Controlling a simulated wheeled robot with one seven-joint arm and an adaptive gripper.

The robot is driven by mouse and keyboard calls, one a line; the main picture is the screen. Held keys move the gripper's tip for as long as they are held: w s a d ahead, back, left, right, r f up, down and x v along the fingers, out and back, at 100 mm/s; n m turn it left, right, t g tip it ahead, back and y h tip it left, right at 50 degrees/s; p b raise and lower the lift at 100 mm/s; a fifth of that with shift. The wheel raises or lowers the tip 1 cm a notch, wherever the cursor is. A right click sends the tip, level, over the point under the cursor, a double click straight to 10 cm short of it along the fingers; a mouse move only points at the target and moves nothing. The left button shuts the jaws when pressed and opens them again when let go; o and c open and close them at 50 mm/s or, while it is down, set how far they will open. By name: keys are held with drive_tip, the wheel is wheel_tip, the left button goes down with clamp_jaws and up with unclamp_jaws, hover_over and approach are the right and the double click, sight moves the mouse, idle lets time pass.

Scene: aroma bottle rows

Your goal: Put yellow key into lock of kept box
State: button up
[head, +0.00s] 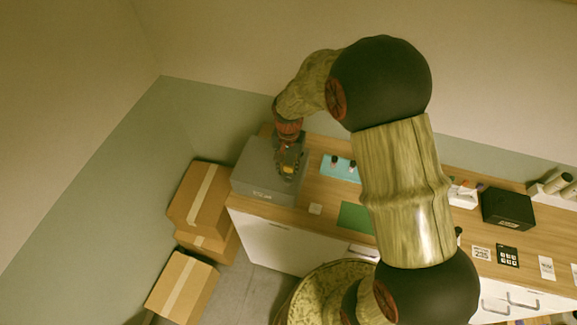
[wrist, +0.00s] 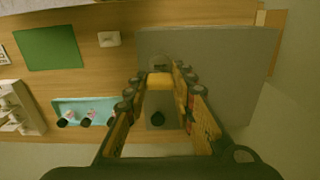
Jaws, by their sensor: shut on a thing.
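The grey box (head: 252,163) stands at the left end of the wooden counter, with small unreadable lettering on its front. In the wrist view the box's flat grey top (wrist: 235,65) fills the right half. My gripper (head: 288,172) is over the box, pointing down. In the wrist view its fingers (wrist: 160,78) are shut on the yellow key (wrist: 160,80), whose yellow block shows between the fingertips. A round grey lock-like part (wrist: 158,61) shows just beyond the key. I cannot tell whether the key touches it.
A teal tray (head: 338,172) with several dark-capped bottles stands right of the box. A green mat (head: 355,217) and a small pale block (head: 315,208) lie nearby on the counter (head: 325,200). A black box (head: 508,208) stands farther right. Cardboard cartons (head: 200,195) are on the floor at left.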

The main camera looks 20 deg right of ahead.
sight(289, 166)
drive_tip(key=shift+f+b, duration=1)
drive_tip(key=shift+f, duration=0.5)
drive_tip(key=o, duration=1)
drive_tip(key=shift+r, duration=0.1)
wheel_tip(289, 166, up, 12)
drive_tip(key=shift+n, duration=0.3)
drive_tip(key=s+f+n+t+b, duration=0.2)
drive_tip(key=s+n+t+b, duration=0.3)
drive_tip(key=s+b, duration=1.6)
drive_tip(key=shift+s+f+n+t, duration=0.3)
drive_tip(key=shift+s+n, duration=0.2)
drive_tip(key=shift+n, duration=0.3)
